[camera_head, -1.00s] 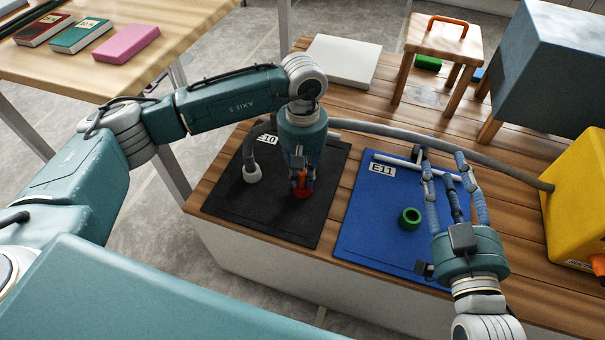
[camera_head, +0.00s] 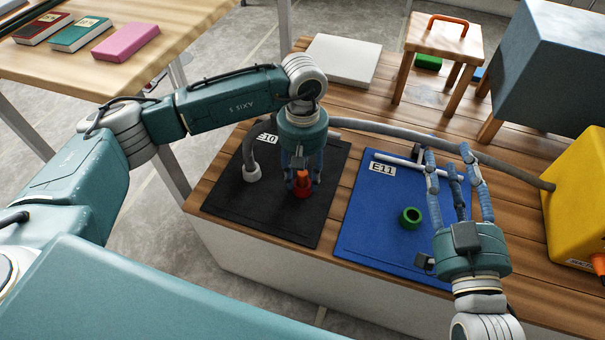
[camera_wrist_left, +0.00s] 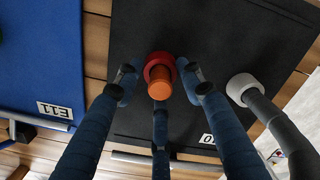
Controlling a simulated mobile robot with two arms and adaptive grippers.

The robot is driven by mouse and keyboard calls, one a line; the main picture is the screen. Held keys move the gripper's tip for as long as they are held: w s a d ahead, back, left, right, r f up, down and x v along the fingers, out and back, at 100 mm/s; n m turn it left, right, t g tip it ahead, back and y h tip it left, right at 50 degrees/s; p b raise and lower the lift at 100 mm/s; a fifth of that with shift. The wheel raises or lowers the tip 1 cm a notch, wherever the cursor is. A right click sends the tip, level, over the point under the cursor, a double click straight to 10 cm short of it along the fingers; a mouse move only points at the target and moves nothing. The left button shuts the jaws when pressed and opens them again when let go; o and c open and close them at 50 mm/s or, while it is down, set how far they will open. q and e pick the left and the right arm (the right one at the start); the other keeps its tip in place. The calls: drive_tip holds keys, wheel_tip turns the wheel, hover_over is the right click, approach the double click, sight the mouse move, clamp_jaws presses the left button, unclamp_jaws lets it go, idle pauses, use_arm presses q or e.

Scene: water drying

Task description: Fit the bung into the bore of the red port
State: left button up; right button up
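The red port (camera_head: 302,192) stands on the black mat (camera_head: 232,201). The orange bung (camera_head: 302,179) stands upright at the port's top, its upper part sticking out; how deep it sits is hidden. In the left wrist view the bung (camera_wrist_left: 160,84) overlaps the red port (camera_wrist_left: 157,61), whose rim shows behind it. My left gripper (camera_head: 302,182) is above the port, its fingers around the bung. The left wrist view shows these fingers (camera_wrist_left: 161,82) spread, with gaps beside the bung. My right gripper (camera_head: 452,160) is open and empty over the blue mat.
A green ring (camera_head: 411,217) lies on the blue mat (camera_head: 369,232), near a white rod (camera_head: 398,161). A grey hose with a white end (camera_head: 252,174) stands left of the port. A yellow box (camera_head: 580,200) stands at the right.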

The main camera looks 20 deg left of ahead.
use_arm(q)
drive_tip(key=shift+r, duration=0.2)
wheel_tip(320, 180, up, 8)
drive_tip(key=shift+w+f, duration=0.1)
drive_tip(key=shift+w, duration=0.05)
idle(0.4)
idle(0.5)
